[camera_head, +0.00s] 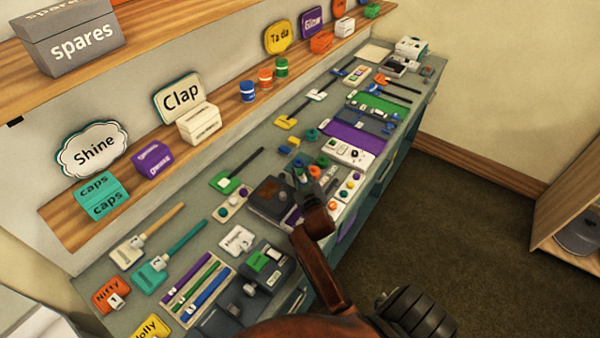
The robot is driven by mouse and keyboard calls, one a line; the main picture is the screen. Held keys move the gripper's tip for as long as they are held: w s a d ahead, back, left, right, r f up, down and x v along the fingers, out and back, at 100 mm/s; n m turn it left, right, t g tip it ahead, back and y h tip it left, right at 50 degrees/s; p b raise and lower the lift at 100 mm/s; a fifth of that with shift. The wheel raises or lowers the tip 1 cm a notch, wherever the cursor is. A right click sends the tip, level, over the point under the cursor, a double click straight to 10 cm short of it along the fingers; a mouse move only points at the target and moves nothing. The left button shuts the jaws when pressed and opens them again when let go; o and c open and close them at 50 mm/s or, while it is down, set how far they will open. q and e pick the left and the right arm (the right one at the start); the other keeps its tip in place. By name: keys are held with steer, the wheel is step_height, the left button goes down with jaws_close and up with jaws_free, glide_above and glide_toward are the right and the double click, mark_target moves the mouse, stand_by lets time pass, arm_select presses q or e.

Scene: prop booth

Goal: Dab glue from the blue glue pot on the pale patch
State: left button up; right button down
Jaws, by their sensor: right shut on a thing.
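A small blue pot with a white band (248,91) stands upright on the wooden shelf, left of an orange pot (265,79) and a green pot (281,67). A flat pale cream square (375,54) lies at the far end of the bench; it looks like the pale patch, but I cannot be sure. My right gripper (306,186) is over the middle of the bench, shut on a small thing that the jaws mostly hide. It is well apart from the blue pot and the pale square. My left gripper is not in view.
The grey bench is crowded with props. A dark brown box (270,195) is just left of my right gripper, and a white panel with coloured knobs (345,190) is to its right. A purple mat (352,137) lies beyond. The shelf carries boxes and signs.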

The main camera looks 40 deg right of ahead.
steer(key=shift+f+b, duration=0.35)
steer(key=shift+f, duration=0.35)
stand_by(0.9)
step_height(320, 180, up, 7)
steer(key=p, duration=0.7)
steer(key=shift+r, duration=0.15)
steer(key=shift+a, duration=0.1)
stand_by(0.7)
